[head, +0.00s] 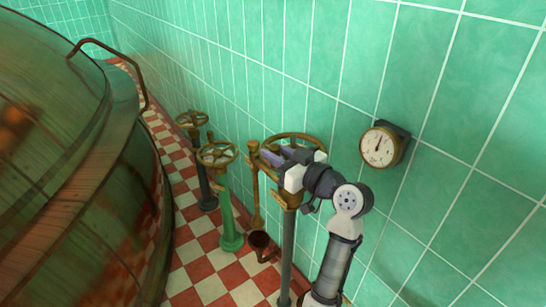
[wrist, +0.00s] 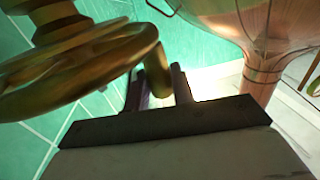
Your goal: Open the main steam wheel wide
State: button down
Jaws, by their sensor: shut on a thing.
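A brass handwheel (head: 297,136) tops a grey pipe (head: 287,250) by the tiled wall, partly hidden behind my gripper. My gripper (head: 268,156) is at the left side of this wheel. In the wrist view the wheel (wrist: 75,75) fills the left side, and a short brass handle (wrist: 154,75) stands at its rim. The fingers of my gripper (wrist: 160,90) sit on either side of this handle, shut on it. The wheel's label, if any, cannot be seen.
Two other brass handwheels stand left: one on a green post (head: 217,154), one on a dark post (head: 191,119). A dial gauge (head: 381,146) hangs on the wall. A large copper kettle (head: 70,170) fills the left. A small dark pot (head: 261,241) is low between posts.

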jog(key=shift+s+d+n+g+y+b, duration=0.15)
jog(key=shift+d+n+g+y+b, duration=0.35)
jog(key=shift+d+g+y, duration=0.15)
jog(key=shift+d+n+g+y, duration=0.25)
jog(key=shift+n+g, duration=0.05)
jog(key=shift+g, duration=0.15)
dwell(0.9)
jog(key=c, duration=1.2)
grip_release()
jog(key=shift+c, duration=0.2)
jog(key=shift+s, duration=0.1)
jog(key=b+v, duration=0.2)
jog(key=v, duration=1.1)
jog(key=shift+s+d, duration=0.15)
jog(key=shift+d, duration=0.15)
